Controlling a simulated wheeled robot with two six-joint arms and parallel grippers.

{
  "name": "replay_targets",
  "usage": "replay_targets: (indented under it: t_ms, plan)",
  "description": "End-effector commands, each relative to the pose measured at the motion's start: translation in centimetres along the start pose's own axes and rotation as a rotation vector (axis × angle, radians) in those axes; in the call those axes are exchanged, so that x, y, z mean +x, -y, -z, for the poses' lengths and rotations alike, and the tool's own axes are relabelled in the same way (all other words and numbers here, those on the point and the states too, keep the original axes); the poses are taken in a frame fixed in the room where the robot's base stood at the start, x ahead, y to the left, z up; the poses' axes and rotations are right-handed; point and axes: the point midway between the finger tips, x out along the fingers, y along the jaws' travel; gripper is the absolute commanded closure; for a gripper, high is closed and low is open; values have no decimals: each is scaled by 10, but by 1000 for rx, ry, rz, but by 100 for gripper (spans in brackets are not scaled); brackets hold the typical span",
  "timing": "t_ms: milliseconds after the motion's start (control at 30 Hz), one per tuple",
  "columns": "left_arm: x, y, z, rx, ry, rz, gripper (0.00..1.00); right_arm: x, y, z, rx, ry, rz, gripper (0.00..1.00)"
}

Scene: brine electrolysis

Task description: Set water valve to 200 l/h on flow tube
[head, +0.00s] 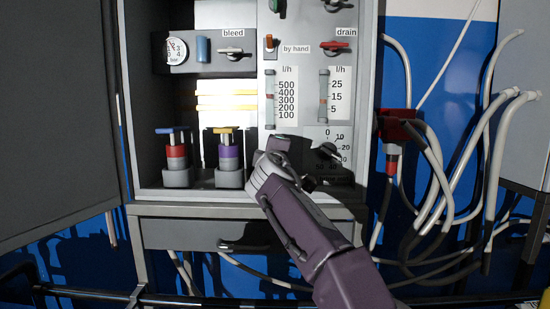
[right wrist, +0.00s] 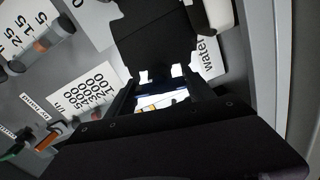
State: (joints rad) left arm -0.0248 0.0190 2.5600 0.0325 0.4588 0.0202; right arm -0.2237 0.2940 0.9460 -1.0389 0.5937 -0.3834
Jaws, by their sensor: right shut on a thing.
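The water flow tube (head: 269,112) stands upright beside the l/h scale of 100 to 500 (head: 286,99). A small orange mark in it seems to sit near 300, but it is too small to read surely. My right gripper (head: 272,158) is below this tube at the panel, shut on what is likely the water valve. The gripper hides the valve itself. In the right wrist view, the gripper fingers (right wrist: 160,96) reach the panel beside the "water" label (right wrist: 207,51). The flow scale (right wrist: 88,95) shows there to their left. My left gripper is not in view.
A second flow tube (head: 323,115) and a black dial (head: 326,151) are right of my gripper. The red drain valve (head: 335,45) and bleed valve (head: 231,50) are above. Red (head: 176,158) and purple (head: 229,158) capped fittings stand left. Hoses (head: 440,170) hang at right.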

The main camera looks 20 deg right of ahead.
Motion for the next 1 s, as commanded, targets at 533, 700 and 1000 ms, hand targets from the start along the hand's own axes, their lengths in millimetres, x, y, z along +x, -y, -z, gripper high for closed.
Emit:
replay_targets:
  t_ms: [533, 700, 1000]
  plan:
    - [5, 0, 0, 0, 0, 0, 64, 1, 2, -1, 116, 3, 4, 79]
    - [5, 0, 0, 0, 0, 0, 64, 1, 2, -1, 115, 4, 4, 79]
    - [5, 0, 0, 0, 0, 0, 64, 0, 1, 0, 115, 3, 3, 16]
